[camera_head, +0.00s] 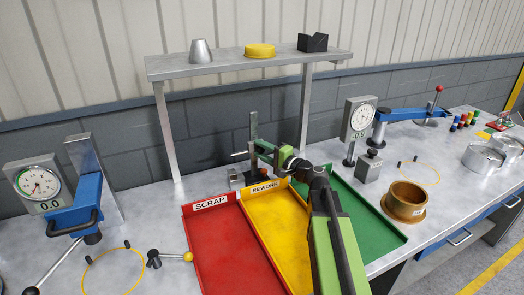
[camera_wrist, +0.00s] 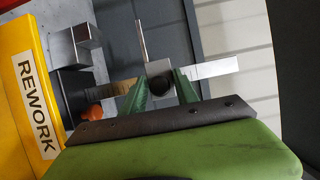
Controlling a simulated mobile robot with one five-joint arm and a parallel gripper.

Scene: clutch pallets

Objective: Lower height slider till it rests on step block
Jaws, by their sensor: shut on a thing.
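The height gauge has an upright post (camera_head: 253,128) on a dark base (camera_wrist: 72,92). My gripper (camera_wrist: 161,88) is shut on the height slider (camera_wrist: 158,68), a small grey block with a black knob, its green fingers on either side. In the wrist view, up along the post is to the right. A thin rod (camera_wrist: 140,38) sticks out sideways from the slider. The grey step block (camera_wrist: 86,43) stands beside the post, and a clear gap separates it from the rod above. In the head view my gripper (camera_head: 262,149) hides most of the slider.
A red SCRAP tray (camera_head: 229,245), yellow REWORK tray (camera_head: 273,222) and green tray (camera_head: 372,222) lie in front of the gauge. A shelf (camera_head: 230,68) stands over it. A dial gauge (camera_head: 357,118) stands to the right. An orange knob (camera_wrist: 93,110) sits near the base.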

